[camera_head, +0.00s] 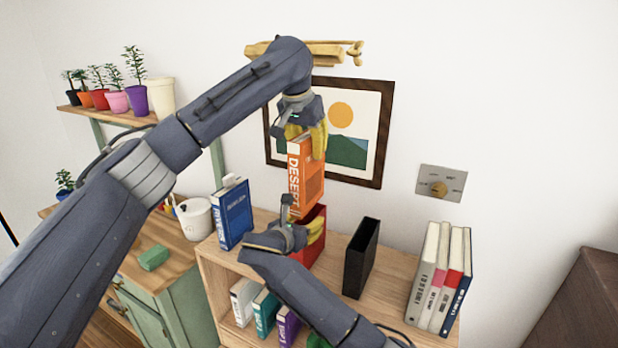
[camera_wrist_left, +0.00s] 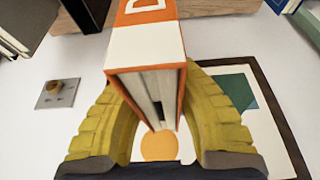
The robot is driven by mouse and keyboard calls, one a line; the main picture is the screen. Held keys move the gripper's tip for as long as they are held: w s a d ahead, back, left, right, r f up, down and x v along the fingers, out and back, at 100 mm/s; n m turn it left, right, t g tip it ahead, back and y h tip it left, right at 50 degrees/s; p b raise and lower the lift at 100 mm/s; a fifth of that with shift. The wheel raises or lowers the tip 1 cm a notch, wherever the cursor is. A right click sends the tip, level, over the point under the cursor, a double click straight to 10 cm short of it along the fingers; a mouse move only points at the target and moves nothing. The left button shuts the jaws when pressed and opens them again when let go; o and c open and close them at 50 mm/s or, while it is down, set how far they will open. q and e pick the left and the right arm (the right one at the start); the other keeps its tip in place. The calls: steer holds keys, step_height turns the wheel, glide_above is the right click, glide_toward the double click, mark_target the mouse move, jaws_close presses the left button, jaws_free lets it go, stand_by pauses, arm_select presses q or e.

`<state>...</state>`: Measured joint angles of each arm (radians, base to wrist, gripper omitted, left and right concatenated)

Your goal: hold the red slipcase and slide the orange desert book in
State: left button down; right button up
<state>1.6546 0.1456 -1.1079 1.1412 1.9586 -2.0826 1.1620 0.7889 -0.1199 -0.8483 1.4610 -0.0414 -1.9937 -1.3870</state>
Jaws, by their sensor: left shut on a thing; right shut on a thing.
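The orange desert book (camera_head: 306,178) is upright, spine marked DESERT, directly above the red slipcase. My left gripper (camera_head: 306,140) is shut on its upper end, with yellow fingers on both sides. In the left wrist view the book (camera_wrist_left: 146,48) is between the two yellow fingers (camera_wrist_left: 160,112), its page edges showing. The red slipcase (camera_head: 311,246) stands on the wooden shelf top, partly hidden by my right gripper (camera_head: 304,234), which is shut on it. The book's lower end is at the slipcase's mouth; I cannot tell whether it is inside.
A blue book (camera_head: 232,216) stands left of the slipcase and an empty black slipcase (camera_head: 361,258) stands to the right. Several books (camera_head: 440,280) stand at the right end of the shelf (camera_head: 388,307). A framed picture (camera_head: 384,130) hangs on the wall behind.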

mark_target(302, 175)
arm_select(q)
steer(key=shift+f, duration=1.45)
stand_by(0.7)
steer(key=shift+f, duration=6.9)
steer(key=c, duration=1.1)
jaws_free()
steer(key=shift+f, duration=0.2)
steer(key=v, duration=1.2)
steer(key=shift+r, duration=0.2)
